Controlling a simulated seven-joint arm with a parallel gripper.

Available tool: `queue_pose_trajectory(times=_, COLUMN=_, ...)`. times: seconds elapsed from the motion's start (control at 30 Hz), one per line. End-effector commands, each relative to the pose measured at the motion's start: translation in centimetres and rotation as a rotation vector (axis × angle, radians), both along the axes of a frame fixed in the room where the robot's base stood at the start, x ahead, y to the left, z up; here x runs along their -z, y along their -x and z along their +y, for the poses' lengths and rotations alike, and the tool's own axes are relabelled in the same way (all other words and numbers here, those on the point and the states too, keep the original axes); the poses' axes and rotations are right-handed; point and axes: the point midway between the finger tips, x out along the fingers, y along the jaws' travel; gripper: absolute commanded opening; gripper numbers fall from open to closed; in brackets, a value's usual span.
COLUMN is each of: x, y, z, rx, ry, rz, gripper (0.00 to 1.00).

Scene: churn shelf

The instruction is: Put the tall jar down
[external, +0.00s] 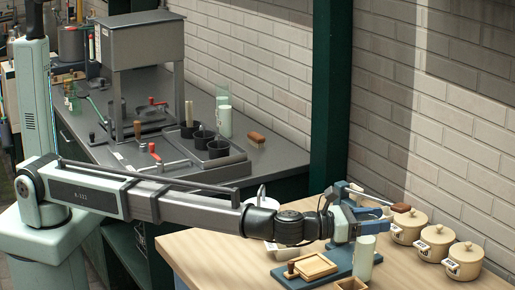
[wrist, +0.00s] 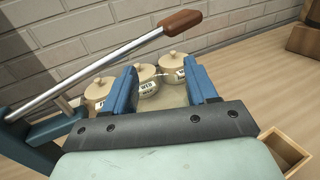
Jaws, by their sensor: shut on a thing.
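The tall jar (external: 364,260) is a pale green upright cylinder at the front right of the wooden table in the external view. My gripper (external: 368,228) is right at its top, shut on it. Whether the jar's base touches the table or the blue board cannot be told. In the wrist view my gripper's two blue fingers (wrist: 163,88) stand apart, pointing towards the pots.
Three lidded cream pots (external: 435,243) stand by the wall. A blue press's lever with a brown handle (external: 401,207) reaches over near my gripper; the handle also shows in the wrist view (wrist: 180,22). A wooden tray (external: 312,267) and a small box (wrist: 285,150) lie nearby.

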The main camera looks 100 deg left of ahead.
Motion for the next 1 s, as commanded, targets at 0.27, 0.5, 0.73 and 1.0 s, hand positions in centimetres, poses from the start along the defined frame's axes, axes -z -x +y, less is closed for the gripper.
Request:
queue_pose_trajectory(times=0.27, x=0.91, y=0.16, z=-0.09, rx=0.001, ry=-0.001, rz=0.0, gripper=0.0)
queue_pose_trajectory(times=0.5, x=0.98, y=0.16, z=-0.09, rx=0.001, ry=-0.001, rz=0.001, gripper=0.0)
queue_pose_trajectory(times=0.73, x=1.21, y=0.15, z=-0.1, rx=0.001, ry=0.0, rz=0.001, gripper=0.7)
queue_pose_trajectory(times=1.0, x=1.21, y=0.16, z=-0.09, rx=0.001, ry=0.0, rz=0.001, gripper=0.83)
